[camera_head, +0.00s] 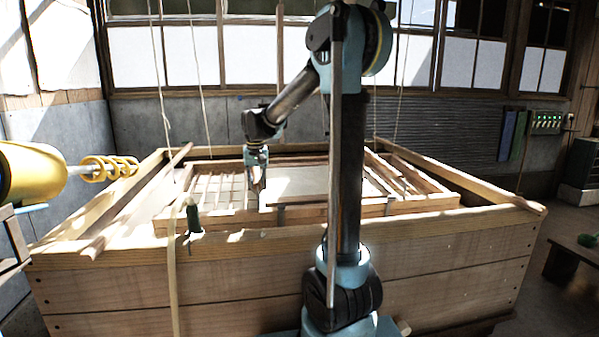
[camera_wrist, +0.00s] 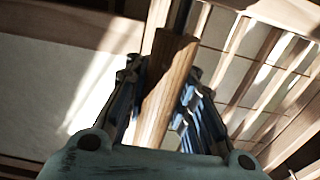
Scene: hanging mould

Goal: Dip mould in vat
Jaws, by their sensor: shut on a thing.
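The vat (camera_head: 430,240) is a large plank-sided wooden box with pale, sunlit contents showing inside. The mould (camera_head: 410,204) is a wooden frame with slats, hanging on thin ropes (camera_head: 205,85) within the vat's opening, near rim height. Its exact height above the contents is hard to judge. My gripper (camera_head: 257,188) points down at the mould, left of its middle. In the wrist view, my gripper (camera_wrist: 163,78) is shut on an upright wooden bar (camera_wrist: 168,82), apparently the mould's handle. The slats (camera_wrist: 265,65) show to the right, a pale flat surface (camera_wrist: 50,85) to the left.
A yellow machine with a coiled tip (camera_head: 108,168) reaches over the vat's left edge. A dark green object (camera_head: 193,216) is at the front left rim. Loose wooden bars (camera_head: 135,212) cross the left side. A low bench (camera_head: 572,262) stands at the right. Windows line the back wall.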

